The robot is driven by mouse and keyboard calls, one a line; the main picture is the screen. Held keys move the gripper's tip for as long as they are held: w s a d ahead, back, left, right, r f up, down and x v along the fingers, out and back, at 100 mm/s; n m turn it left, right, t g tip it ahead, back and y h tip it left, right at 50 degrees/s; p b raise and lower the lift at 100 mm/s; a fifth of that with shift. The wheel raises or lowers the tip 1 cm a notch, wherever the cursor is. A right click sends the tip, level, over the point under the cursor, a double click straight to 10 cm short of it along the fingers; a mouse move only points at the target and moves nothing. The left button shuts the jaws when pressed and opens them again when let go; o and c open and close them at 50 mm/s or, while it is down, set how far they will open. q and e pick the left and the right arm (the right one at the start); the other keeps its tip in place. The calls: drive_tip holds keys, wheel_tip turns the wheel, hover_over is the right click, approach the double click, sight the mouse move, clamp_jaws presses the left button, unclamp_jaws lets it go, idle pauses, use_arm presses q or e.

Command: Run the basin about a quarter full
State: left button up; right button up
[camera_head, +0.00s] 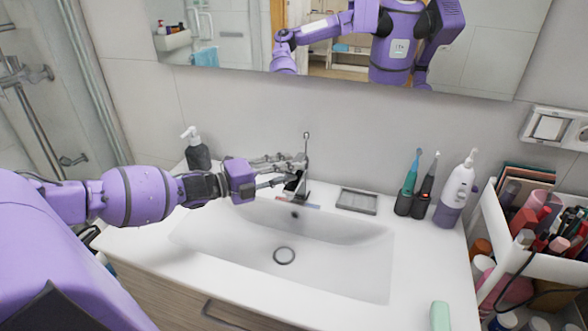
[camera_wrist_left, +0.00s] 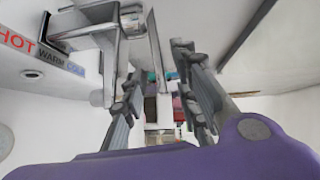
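The white basin (camera_head: 345,262) is sunk in the countertop. Its drain (camera_head: 284,256) shows clearly, and I see no water in the basin or falling from the spout. The chrome faucet (camera_head: 302,188) stands at the basin's back edge, with a thin upright lever (camera_head: 306,150). My left gripper (camera_head: 290,168) is beside the faucet, its fingers spread. In the left wrist view the gripper (camera_wrist_left: 160,92) has a gap between its fingers, and the faucet (camera_wrist_left: 110,45) is just ahead; contact is unclear. A HOT/WARM/COLD strip (camera_wrist_left: 45,50) lies by the faucet. My right gripper is not visible.
A dark soap pump (camera_head: 198,153) stands back left. A grey soap dish (camera_head: 357,201), electric toothbrushes (camera_head: 408,190) and a purple-white bottle (camera_head: 455,193) stand right of the faucet. A cosmetics cart (camera_head: 530,262) is far right. A green item (camera_head: 440,316) sits at the front right.

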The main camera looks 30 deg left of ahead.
use_arm(q)
drive_tip(key=shift+x, duration=0.95)
